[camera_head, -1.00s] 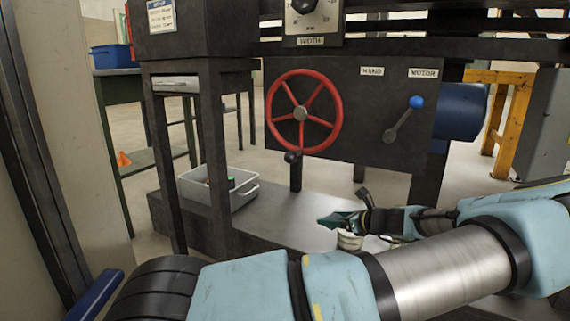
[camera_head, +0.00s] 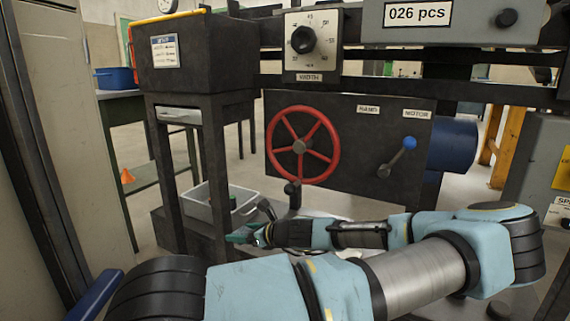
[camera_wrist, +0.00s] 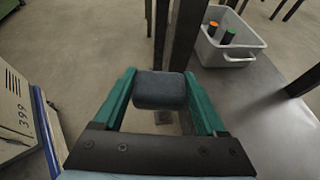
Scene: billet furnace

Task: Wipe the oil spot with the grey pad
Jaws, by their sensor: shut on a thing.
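My gripper (camera_head: 248,236) is low in front of the machine, beside the grey bin. The wrist view shows its two green fingers (camera_wrist: 160,92) shut on the grey pad (camera_wrist: 160,90), a dark blue-grey block held between the fingertips. The pad is in the air over the edge of the metal platform, near a machine leg. In the head view the pad is too small to make out. I cannot make out the oil spot in either current view.
A light grey bin (camera_wrist: 206,52) with green and orange-topped items stands on the platform (camera_wrist: 262,105). Dark machine legs (camera_head: 174,190) rise close to my gripper. A red handwheel (camera_head: 275,150) and a blue-knobbed lever (camera_head: 397,156) are on the front panel. Open floor lies left of the platform.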

